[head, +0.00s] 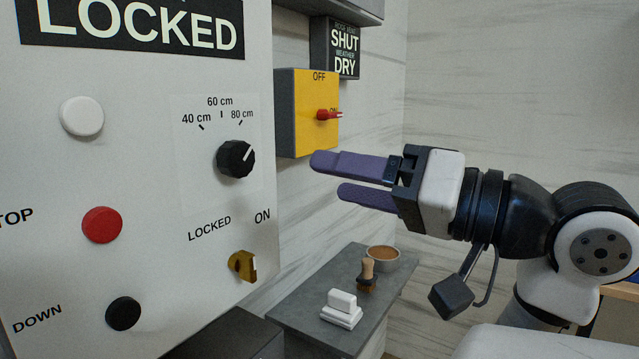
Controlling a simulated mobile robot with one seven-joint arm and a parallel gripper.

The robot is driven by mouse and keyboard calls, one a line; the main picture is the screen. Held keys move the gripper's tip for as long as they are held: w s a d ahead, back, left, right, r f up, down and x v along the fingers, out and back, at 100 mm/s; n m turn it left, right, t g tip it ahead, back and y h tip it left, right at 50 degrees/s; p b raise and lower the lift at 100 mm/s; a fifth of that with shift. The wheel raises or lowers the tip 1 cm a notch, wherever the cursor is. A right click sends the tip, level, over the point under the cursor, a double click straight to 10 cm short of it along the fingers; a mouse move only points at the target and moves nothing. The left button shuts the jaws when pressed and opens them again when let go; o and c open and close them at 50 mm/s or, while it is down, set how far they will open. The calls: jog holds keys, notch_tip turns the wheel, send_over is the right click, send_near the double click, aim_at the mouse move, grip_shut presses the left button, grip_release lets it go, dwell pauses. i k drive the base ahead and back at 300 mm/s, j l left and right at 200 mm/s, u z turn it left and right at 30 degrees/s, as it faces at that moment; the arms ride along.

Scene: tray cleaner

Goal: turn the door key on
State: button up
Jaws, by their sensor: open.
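The door key (242,265) is a brass-yellow key in the lower right of the white control panel (150,180), with the labels LOCKED at its upper left and ON at its upper right. Its bow stands out from the panel, and I cannot tell exactly which label it points to. My gripper (325,177) is to the right of the panel and higher in the picture than the key. Its two purple fingers point left, apart from each other, with nothing between them. It is not touching the key.
The panel also has a black dial (236,158), a white button (82,116), a red button (102,225) and a black button (123,313). A yellow switch box (298,95) with a red handle is behind. A grey shelf (310,290) holds a brush, a bowl and a white block.

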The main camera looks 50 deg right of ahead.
aim_at(242, 262)
jog(key=k+l, duration=0.1)
jog(key=k, duration=0.4)
jog(key=k+l, duration=0.1)
jog(key=k, duration=0.4)
